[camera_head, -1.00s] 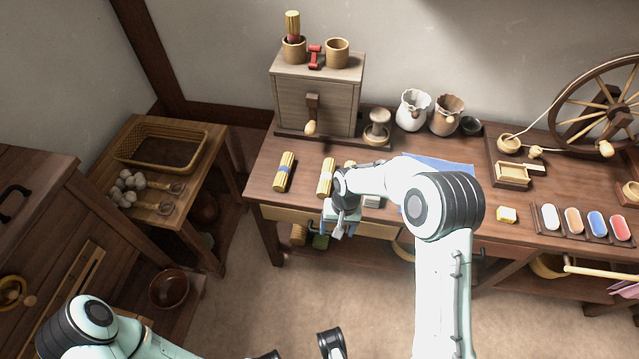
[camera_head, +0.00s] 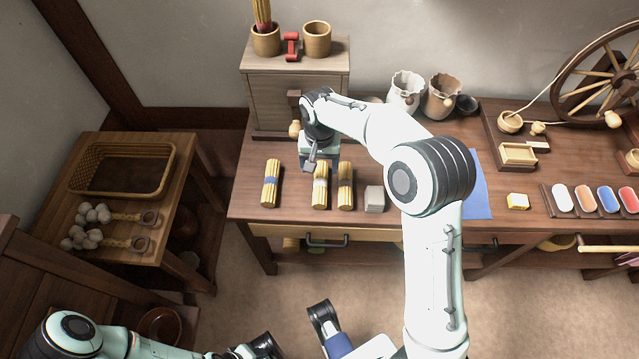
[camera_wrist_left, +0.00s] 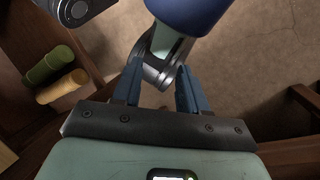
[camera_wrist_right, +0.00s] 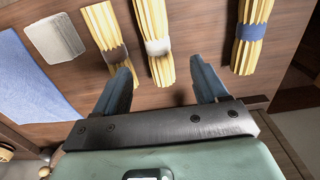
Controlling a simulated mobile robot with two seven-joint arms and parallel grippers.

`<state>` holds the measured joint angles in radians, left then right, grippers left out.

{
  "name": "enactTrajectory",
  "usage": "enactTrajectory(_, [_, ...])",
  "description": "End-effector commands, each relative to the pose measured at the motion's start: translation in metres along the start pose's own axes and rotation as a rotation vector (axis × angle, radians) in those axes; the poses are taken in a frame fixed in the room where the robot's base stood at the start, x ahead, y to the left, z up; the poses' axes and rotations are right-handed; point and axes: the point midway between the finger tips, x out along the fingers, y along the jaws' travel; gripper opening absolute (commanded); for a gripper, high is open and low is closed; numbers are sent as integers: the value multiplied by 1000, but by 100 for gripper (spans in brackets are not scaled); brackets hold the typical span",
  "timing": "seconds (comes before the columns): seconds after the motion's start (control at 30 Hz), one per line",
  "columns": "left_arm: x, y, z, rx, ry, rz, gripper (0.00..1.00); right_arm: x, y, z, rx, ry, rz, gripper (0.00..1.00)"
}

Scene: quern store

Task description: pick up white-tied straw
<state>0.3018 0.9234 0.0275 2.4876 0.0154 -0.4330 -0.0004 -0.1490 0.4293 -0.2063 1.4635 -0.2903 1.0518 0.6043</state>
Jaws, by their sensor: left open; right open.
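The white-tied straw (camera_head: 320,189) lies on the table between two other bundles. It also shows in the right wrist view (camera_wrist_right: 153,25), its white band near the bundle's middle. My right gripper (camera_head: 311,163) is open and empty, above the table at the far end of the white-tied straw. In the right wrist view its fingertips (camera_wrist_right: 160,75) point toward that bundle, one to each side of its near end, with no contact visible. My left gripper (camera_wrist_left: 157,80) is open and empty, pointing toward the floor area away from the straw.
A blue-tied straw (camera_head: 271,184) lies left of the white-tied one, and a dark-tied straw (camera_head: 345,188) lies close on its right. A pale block (camera_head: 375,199) and a blue cloth (camera_head: 478,190) are further right. A wooden cabinet (camera_head: 270,100) stands behind.

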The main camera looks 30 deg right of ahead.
Motion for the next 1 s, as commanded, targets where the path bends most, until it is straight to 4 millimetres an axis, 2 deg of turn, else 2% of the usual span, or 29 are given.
enactTrajectory(0.03, [2,0,-1,1,2,1,43,10,0,0,0,-3,2,72])
enactTrajectory(0.1, [3,0,-2,1,4,1,43,17,0,0,-1,-2,1,72])
enactTrajectory(0.37, [6,-1,-4,1,10,2,43,32,1,-2,0,-1,1,72])
enactTrajectory(0.63, [15,-4,-18,-2,48,1,43,71,4,-7,-2,-2,1,72])
enactTrajectory(0.87, [14,-4,-20,-2,55,1,43,74,4,-7,-1,0,-1,72])
enactTrajectory(0.9, [14,-4,-20,-2,55,1,43,74,4,-7,-1,0,-1,69])
enactTrajectory(0.97, [14,-4,-20,-2,55,1,43,74,4,-7,-1,0,0,50])
enactTrajectory(1.0, [14,-4,-20,-2,55,1,43,74,4,-7,-1,0,0,37])
